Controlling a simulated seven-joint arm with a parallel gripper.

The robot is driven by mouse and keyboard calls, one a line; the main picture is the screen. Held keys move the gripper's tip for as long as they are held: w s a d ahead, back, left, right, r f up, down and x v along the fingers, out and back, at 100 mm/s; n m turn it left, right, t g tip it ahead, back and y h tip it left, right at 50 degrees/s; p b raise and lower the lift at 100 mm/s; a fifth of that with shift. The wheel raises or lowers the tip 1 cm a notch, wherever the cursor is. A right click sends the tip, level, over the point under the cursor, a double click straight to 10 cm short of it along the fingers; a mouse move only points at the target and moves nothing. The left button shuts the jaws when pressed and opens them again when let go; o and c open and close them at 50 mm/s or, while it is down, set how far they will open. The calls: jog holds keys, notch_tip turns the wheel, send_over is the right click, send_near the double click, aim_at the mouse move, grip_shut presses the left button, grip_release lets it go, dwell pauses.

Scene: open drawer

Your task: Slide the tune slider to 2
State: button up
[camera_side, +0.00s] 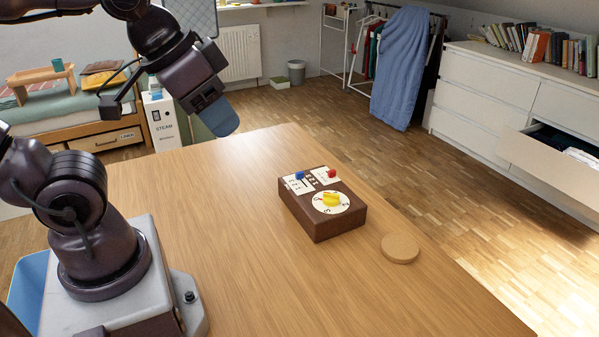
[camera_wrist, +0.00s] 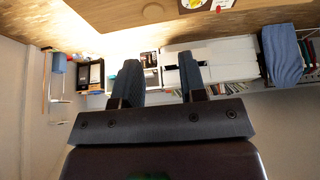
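A dark brown box (camera_side: 336,224) sits on the wooden table, with a blue slider knob (camera_side: 299,175) and a red slider knob (camera_side: 331,173) on white marked plates along its far side. A yellow knob (camera_side: 330,199) sits on a round white dial nearer the front. The labels are too small to read, so I cannot tell which slider is tune or its setting. My gripper (camera_side: 221,118) is high, up and left of the box, well apart from it. In the wrist view the two fingers (camera_wrist: 158,68) stand apart and empty; part of the dial (camera_wrist: 193,3) shows at the top edge.
A round wooden disc (camera_side: 400,249) lies on the table (camera_side: 230,250), right of the box. The table around the box is otherwise clear. A white dresser (camera_side: 485,95) with an open drawer (camera_side: 550,160) stands beyond the table at the right.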

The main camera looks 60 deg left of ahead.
jog(key=g, duration=0.6)
send_over(300, 172)
notch_tip(300, 172, down, 16)
notch_tip(300, 172, down, 12)
jog(key=shift+f, duration=0.25)
jog(key=shift+c, duration=0.2)
jog(key=shift+d, duration=0.1)
grip_shut()
